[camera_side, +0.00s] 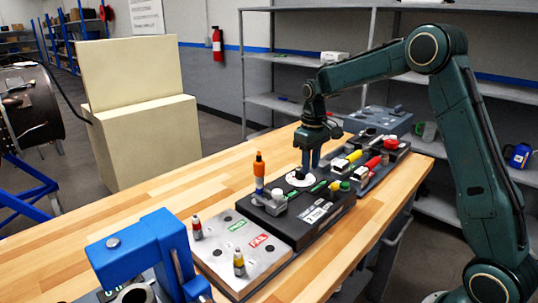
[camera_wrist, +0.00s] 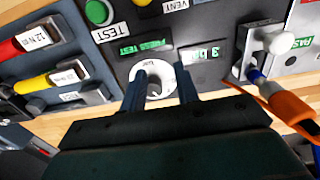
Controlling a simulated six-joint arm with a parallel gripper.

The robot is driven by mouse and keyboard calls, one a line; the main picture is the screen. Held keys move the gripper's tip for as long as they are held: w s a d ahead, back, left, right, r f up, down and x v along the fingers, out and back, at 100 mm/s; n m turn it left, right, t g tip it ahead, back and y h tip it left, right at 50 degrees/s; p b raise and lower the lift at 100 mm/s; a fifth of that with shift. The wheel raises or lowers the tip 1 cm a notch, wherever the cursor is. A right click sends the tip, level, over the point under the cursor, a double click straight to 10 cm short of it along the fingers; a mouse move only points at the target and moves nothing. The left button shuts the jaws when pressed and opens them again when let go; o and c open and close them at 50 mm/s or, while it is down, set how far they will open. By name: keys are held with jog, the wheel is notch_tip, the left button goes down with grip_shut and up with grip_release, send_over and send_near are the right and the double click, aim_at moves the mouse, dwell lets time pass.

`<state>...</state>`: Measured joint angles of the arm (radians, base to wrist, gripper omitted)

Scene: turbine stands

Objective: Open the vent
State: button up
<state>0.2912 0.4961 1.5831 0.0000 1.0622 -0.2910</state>
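A black test box (camera_side: 315,228) carries the vent control. A yellow button (camera_wrist: 143,3) beside the VENT label (camera_wrist: 176,4) is cut off at the top edge of the wrist view. In the side view the yellow button (camera_side: 335,186) is near a green button (camera_side: 345,186). The green button also shows in the wrist view (camera_wrist: 98,12), above the TEST label. A white round dial (camera_wrist: 164,76) with a grey knob is on the box. My gripper (camera_side: 304,166) is over this dial, pointing down. Its fingers (camera_wrist: 162,68) are apart on either side of the knob; contact cannot be told.
An orange-handled tool (camera_side: 259,172) stands upright on the box's left part. A grey PASS/FAIL plate (camera_side: 228,262) with several small fittings and a blue clamp-like fixture (camera_side: 140,250) are to the left. Red and yellow handled tools (camera_side: 371,163) lie right of the box. The table's back left is bare.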

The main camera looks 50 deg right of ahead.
notch_tip(320, 180, up, 2)
jog(key=shift+r, duration=0.2)
dwell(0.5)
jog(key=s+a+r+t, duration=0.3)
jog(key=s+a+r, duration=0.65)
jog(key=s, duration=0.45)
jog(key=s+a+t, duration=0.1)
jog(key=s+a, duration=0.1)
jog(key=s, duration=0.5)
jog(key=s+a+f+t, duration=0.1)
jog(key=s+a, duration=0.1)
jog(key=s, duration=0.5)
jog(key=shift+s+a+f+t, duration=0.25)
jog(key=shift+s+f+t, duration=0.05)
jog(key=shift+s, duration=0.1)
